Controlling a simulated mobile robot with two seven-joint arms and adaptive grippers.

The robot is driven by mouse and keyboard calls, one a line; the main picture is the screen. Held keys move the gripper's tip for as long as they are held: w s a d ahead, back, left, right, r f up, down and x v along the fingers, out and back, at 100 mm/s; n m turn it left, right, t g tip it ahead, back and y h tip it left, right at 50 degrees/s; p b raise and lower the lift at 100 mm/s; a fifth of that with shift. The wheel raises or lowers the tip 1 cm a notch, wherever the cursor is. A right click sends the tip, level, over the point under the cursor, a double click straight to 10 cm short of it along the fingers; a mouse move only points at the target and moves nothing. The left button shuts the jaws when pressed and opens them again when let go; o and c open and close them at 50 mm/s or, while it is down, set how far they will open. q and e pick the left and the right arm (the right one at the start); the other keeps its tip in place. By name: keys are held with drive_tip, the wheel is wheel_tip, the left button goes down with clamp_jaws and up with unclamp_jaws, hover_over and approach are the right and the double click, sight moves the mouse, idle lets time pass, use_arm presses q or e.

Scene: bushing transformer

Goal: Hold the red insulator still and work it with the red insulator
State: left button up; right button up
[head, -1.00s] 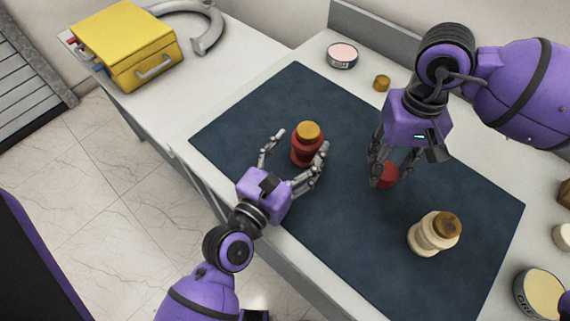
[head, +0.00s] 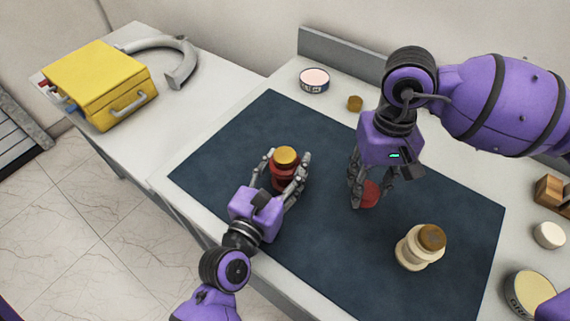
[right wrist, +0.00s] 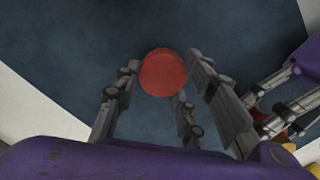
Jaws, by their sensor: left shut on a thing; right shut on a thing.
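The red insulator (head: 284,172), upright with a yellow-brown cap (head: 285,155), stands on the dark blue mat. My left gripper (head: 288,166) is shut on it, one finger on each side; its lower part is partly hidden. A second, smaller red piece (head: 370,194) is between the fingers of my right gripper (head: 369,191), low over the mat to the right. In the right wrist view this red piece (right wrist: 163,73) shows as a round red face between the right fingertips (right wrist: 162,80). I cannot tell whether it touches the mat.
A cream insulator (head: 415,250) with a brown cap stands on the mat (head: 320,250) at right. A pink-topped tin (head: 314,80) and a small brass piece (head: 355,103) are behind the mat. Tins and a wooden block (head: 550,194) line the right side. A yellow case (head: 98,85) is far left.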

sight(286, 154)
use_arm(q)
drive_tip(key=shift+f, duration=0.1)
drive_tip(key=shift+c, duration=0.3)
drive_tip(key=shift+a, duration=0.1)
use_arm(e)
drive_tip(key=w+a+r+n, duration=0.1)
drive_tip(key=a+r+n, duration=0.1)
drive_tip(key=a+r, duration=0.2)
drive_tip(key=w+a+r+n+t, duration=0.1)
drive_tip(key=w+a+r, duration=0.1)
drive_tip(key=a+r, duration=0.2)
drive_tip(key=w+a+r+n, duration=0.2)
drive_tip(key=a+r, duration=0.2)
drive_tip(key=a, duration=0.4)
drive_tip(key=shift+w+a+r+n, duration=0.2)
drive_tip(key=shift+w+a+n, duration=0.1)
drive_tip(key=shift+a, duration=0.1)
use_arm(q)
drive_tip(key=shift+f, duration=0.15)
use_arm(e)
drive_tip(key=shift+f, duration=3.2)
drive_tip(key=shift+f, duration=0.2)
drive_tip(key=o, duration=0.9)
drive_tip(key=shift+r, duration=0.1)
wheel_tip(286, 154, up, 12)
drive_tip(key=shift+s, duration=0.2)
